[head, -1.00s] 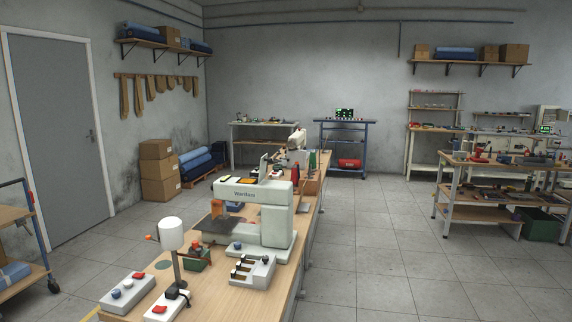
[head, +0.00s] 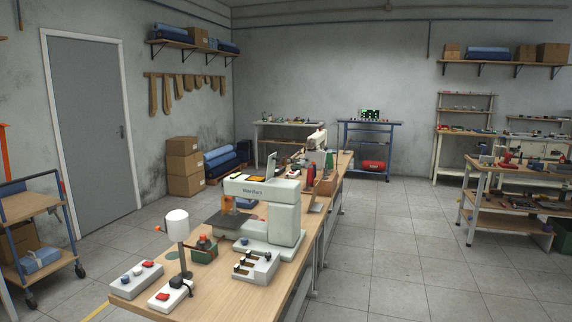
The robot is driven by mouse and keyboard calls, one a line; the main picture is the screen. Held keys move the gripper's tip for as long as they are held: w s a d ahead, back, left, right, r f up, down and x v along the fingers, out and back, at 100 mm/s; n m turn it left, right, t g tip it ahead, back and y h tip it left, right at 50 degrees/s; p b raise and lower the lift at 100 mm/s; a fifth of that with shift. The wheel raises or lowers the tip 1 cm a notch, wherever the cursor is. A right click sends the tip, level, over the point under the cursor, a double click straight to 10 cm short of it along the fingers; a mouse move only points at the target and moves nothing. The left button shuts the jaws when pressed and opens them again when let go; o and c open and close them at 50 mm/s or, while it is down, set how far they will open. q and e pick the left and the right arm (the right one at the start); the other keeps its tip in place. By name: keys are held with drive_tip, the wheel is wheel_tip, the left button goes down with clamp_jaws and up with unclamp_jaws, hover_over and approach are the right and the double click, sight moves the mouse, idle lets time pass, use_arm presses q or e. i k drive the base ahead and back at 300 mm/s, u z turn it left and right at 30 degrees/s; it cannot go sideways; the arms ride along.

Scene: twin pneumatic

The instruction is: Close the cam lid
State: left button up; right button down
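A pale sewing machine (head: 285,213) stands on the long wooden workbench (head: 228,301). On top of its arm a thin grey lid (head: 271,168) stands upright, hinged open, beside small yellow and red parts (head: 255,182). I take this as the cam lid, but it is small in the picture. Neither of my grippers is in view.
A white lamp (head: 177,224), a button box (head: 136,281) and a white block with levers (head: 256,265) stand on the bench's near end. A blue trolley (head: 36,206) is at left. Open tiled floor (head: 400,260) lies right of the bench.

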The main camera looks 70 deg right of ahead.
sight(272, 159)
drive_tip(key=z, duration=0.15)
drive_tip(key=k, duration=0.95)
drive_tip(key=z, duration=1.35)
drive_tip(key=i, duration=1.05)
